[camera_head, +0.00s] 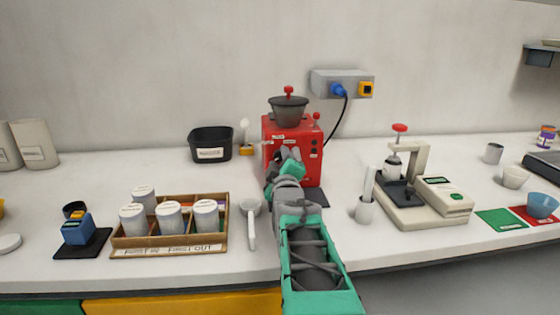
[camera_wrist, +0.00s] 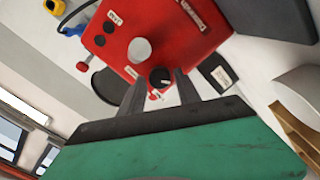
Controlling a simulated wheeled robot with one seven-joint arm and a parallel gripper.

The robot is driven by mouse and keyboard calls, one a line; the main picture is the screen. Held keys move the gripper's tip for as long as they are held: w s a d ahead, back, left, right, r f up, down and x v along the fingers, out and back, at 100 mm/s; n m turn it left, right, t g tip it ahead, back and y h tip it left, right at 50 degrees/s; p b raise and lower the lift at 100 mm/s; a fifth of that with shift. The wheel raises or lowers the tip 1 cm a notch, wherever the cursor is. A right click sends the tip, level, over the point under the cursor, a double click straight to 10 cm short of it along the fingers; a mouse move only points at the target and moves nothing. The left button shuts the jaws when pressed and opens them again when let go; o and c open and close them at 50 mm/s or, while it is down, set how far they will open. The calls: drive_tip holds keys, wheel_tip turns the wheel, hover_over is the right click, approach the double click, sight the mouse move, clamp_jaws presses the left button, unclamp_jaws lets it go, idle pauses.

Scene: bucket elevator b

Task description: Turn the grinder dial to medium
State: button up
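The red grinder (camera_head: 309,155) stands at the back of the counter, with a dark hopper (camera_head: 288,108) on top. In the wrist view its red front (camera_wrist: 185,35) fills the upper middle, tilted. A small black dial (camera_wrist: 159,77) with small pale marks beside it sits low on that front. My gripper (camera_wrist: 160,78) is open, with one dark finger on each side of the dial. I cannot tell whether the fingers touch it. The dial's setting is too small to read. In the head view my gripper (camera_head: 288,155) hides part of the grinder's front.
A grey cylinder (camera_wrist: 139,50) juts from the grinder close to the fingers. A wooden tray (camera_head: 225,215) of white canisters and a white scoop (camera_head: 251,225) lie left of my arm. A scale-like machine (camera_head: 420,205) stands to the right. A black cable (camera_head: 337,122) runs behind the grinder.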

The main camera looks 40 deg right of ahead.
drive_tip(key=v, duration=0.7)
drive_tip(key=shift+s+a, duration=0.2)
drive_tip(key=shift+s, duration=0.1)
